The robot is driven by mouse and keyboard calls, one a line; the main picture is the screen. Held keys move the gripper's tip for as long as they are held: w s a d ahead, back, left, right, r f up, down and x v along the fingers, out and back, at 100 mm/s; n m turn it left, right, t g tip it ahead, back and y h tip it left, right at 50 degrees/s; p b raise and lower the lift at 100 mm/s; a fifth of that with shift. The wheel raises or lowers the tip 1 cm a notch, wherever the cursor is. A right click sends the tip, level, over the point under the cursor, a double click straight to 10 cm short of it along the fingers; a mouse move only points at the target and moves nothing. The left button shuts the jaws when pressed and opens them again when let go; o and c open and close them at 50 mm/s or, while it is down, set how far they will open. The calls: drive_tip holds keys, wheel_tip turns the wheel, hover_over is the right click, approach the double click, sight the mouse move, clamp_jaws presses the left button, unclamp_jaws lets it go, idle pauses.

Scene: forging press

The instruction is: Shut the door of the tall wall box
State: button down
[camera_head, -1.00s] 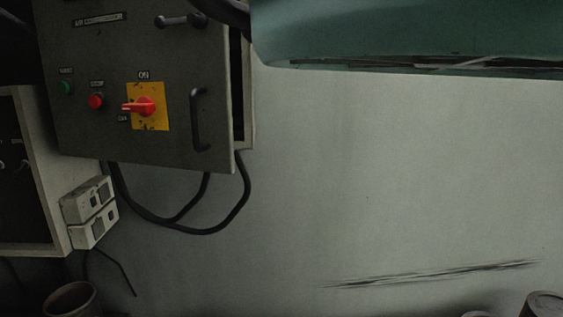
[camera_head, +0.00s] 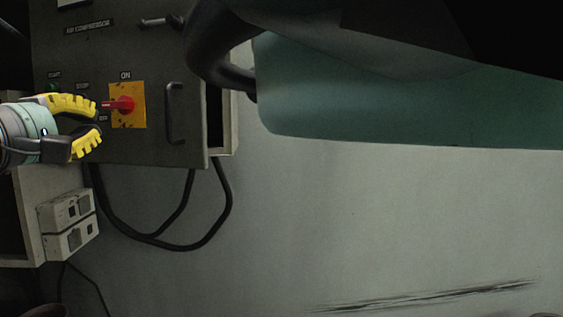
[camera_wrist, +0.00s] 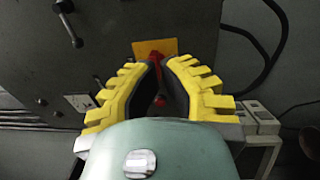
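The tall wall box is dark grey, with an "AIR COMPRESSOR" label on its door (camera_head: 60,135). The door stands slightly ajar, with a dark gap (camera_head: 215,125) along its right edge. A black bar handle (camera_head: 174,113) is near that edge. A red rotary switch (camera_head: 121,104) sits on a yellow plate. My gripper (camera_head: 99,121), with yellow padded fingers, is in front of the door, left of the switch. In the wrist view my gripper (camera_wrist: 161,62) has its fingertips apart, with red switch parts (camera_wrist: 155,73) visible between them. Contact cannot be told.
Black cables (camera_head: 215,235) loop below the box. White sockets (camera_head: 68,225) are at lower left on a pale cabinet side. My arm's large teal link covers the upper right.

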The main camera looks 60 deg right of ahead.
drive_tip(key=s+f+g, duration=0.1)
drive_tip(key=s, duration=0.1)
drive_tip(key=p, duration=0.9)
approach(160, 129)
drive_tip(key=shift+y, duration=0.3)
drive_tip(key=d, duration=0.4)
drive_tip(key=d+r, duration=0.1)
drive_tip(key=d, duration=0.1)
drive_tip(key=shift+w+d+r, duration=0.1)
drive_tip(key=shift+w+d, duration=0.15)
drive_tip(key=shift+p+x, duration=0.85)
drive_tip(key=shift+p, duration=0.1)
drive_tip(key=shift+w+d+f, duration=0.1)
drive_tip(key=shift+f, duration=0.1)
